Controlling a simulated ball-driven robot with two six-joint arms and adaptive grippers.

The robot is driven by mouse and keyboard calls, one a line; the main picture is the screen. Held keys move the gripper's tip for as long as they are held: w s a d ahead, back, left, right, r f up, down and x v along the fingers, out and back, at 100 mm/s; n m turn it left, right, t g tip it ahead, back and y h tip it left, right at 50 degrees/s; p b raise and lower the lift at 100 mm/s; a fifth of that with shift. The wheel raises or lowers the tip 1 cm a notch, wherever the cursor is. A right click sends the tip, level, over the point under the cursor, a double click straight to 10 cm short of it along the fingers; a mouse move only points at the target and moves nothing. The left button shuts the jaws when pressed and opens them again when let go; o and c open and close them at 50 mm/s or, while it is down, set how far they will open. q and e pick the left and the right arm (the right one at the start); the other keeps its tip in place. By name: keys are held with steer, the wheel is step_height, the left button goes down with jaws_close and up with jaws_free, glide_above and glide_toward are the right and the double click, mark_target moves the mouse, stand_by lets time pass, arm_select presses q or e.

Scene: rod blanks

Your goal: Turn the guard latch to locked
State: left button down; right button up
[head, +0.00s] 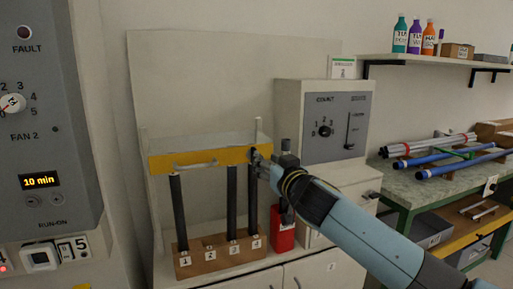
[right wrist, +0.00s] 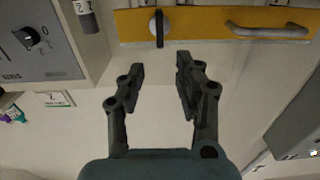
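The guard is a clear panel with a yellow bar (head: 218,157) across the front of the rod stand. Its latch (right wrist: 159,28) is a black bar on a pale round base, at one end of the yellow bar in the right wrist view. The latch bar stands across the yellow bar's length. In the head view the latch area is partly hidden by my gripper. My right gripper (right wrist: 161,68) is open and empty, its fingertips just short of the latch, with a small gap visible. It also shows in the head view (head: 261,163). My left gripper is not in view.
A grey handle (head: 195,163) sits on the yellow bar. Dark rods stand in slots 1, 3 and 4 of the wooden block (head: 219,258); slot 2 looks empty. A red container (head: 281,232) and a control box (head: 335,125) stand to the right, close to my arm.

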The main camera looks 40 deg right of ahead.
steer(key=x, duration=0.8)
steer(key=shift+w, duration=0.1)
jaws_close()
